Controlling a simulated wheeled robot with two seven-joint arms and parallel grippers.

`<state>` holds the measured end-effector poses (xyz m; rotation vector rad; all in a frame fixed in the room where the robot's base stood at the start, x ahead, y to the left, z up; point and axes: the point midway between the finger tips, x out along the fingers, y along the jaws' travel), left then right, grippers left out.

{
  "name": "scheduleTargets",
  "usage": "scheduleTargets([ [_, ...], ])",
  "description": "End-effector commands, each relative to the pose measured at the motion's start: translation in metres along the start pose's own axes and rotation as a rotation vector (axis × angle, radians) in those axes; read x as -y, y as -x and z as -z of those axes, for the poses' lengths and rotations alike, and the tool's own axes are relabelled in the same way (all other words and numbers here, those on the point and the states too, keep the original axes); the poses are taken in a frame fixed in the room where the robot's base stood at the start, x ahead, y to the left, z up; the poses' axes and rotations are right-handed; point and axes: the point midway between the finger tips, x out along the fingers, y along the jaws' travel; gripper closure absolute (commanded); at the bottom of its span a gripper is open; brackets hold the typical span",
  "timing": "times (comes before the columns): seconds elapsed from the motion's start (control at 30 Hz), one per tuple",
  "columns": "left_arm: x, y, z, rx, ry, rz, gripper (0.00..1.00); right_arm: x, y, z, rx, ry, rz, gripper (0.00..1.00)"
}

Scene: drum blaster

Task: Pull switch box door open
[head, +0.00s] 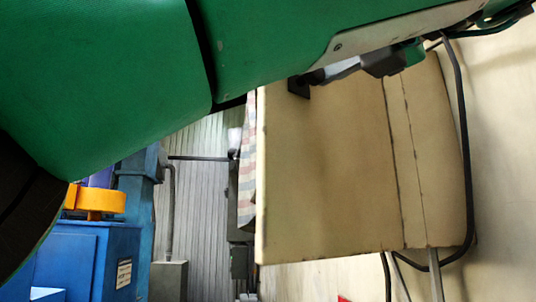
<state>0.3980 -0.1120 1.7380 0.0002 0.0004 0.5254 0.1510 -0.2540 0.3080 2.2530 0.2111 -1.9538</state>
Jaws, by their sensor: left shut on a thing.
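The switch box (437,160) is beige, worn at the edges, and mounted on the pale wall at the right. Its door (325,175) is the broad beige panel facing left, with dark seams along its right side. I cannot tell from this angle whether the door stands ajar. A small black handle (299,87) sits near the panel's top left. My left gripper (311,79) comes in from above and is shut on this handle. My green left arm hides the top of the panel and much of the gripper. My right gripper is out of view.
Black cables (463,130) run around the box's right side, and pipes (436,275) leave its bottom. Blue machinery (85,255) with a yellow part (100,199) stands at lower left. A grey corrugated wall (205,190) lies behind, with open space left of the panel.

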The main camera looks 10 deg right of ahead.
Motion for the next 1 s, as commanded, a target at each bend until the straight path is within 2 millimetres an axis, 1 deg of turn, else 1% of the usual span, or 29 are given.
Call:
scheduleTargets([
  [0.17, 0.000, 0.000, -0.001, 0.001, 0.001, 0.000, 1.00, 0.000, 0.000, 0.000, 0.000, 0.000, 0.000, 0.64],
  [0.2, 0.000, 0.000, -0.001, 0.001, 0.001, 0.000, 0.68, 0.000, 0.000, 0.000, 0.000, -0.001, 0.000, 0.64],
  [0.3, 0.000, 0.000, -0.001, 0.001, 0.001, 0.000, 0.51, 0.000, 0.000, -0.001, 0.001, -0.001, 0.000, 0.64],
  [0.67, -0.001, -0.003, -0.001, -0.001, 0.001, 0.007, 0.51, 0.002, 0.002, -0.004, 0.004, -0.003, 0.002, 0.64],
  [0.87, -0.003, -0.016, -0.002, -0.003, 0.000, 0.058, 0.51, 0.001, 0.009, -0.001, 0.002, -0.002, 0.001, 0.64],
  [1.0, -0.005, -0.031, -0.002, -0.004, 0.000, 0.119, 0.51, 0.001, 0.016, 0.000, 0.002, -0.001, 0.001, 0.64],
])
